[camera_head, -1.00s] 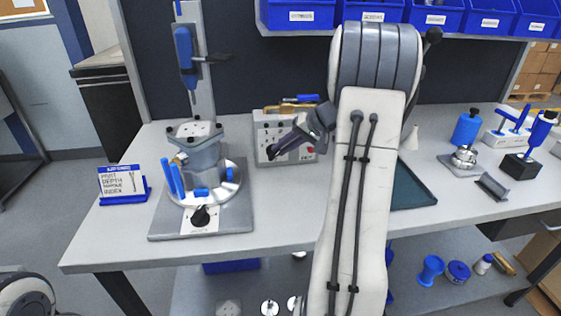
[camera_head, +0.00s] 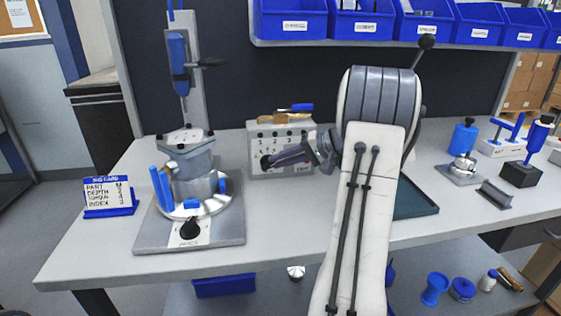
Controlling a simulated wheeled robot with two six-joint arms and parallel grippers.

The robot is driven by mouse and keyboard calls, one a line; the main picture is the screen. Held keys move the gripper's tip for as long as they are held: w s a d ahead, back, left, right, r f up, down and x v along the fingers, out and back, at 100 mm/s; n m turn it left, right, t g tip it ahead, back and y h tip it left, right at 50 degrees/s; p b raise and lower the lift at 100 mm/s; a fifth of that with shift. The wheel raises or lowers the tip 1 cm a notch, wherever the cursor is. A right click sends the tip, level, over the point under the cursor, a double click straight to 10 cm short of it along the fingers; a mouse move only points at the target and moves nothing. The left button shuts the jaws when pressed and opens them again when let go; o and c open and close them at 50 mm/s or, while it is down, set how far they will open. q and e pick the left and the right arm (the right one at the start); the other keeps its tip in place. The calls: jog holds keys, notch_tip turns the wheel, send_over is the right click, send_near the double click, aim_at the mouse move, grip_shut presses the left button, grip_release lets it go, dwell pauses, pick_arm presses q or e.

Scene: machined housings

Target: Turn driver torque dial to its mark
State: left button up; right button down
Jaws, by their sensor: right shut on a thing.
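The driver box (camera_head: 255,140) is a light grey controller on the bench with numbers and small marks on its front. My right gripper (camera_head: 270,162) reaches in from the right to the lower left of that front. It is shut on the dark torque dial (camera_head: 264,162), which its fingers mostly cover. I cannot read the dial's pointer or tell which mark it faces. A job card (camera_head: 108,193) in a blue stand at the left lists part, depth, torque and index; its values are too small to read surely. My left gripper is not in view.
A round fixture (camera_head: 190,180) with blue pegs and a black knob stands on a grey plate left of the box. A blue driver (camera_head: 178,62) hangs above it. A dark green tray (camera_head: 415,204) lies behind my right arm. Blue bins (camera_head: 360,25) line the shelf above.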

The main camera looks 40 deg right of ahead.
jog(key=c, duration=0.9)
grip_release()
jog(key=shift+o, duration=0.2)
jog(key=v, duration=1)
jog(key=shift+s+p, duration=0.15)
jog(key=shift+p, duration=0.25)
jog(key=shift+d+r, duration=0.1)
jog(key=shift+r, duration=0.05)
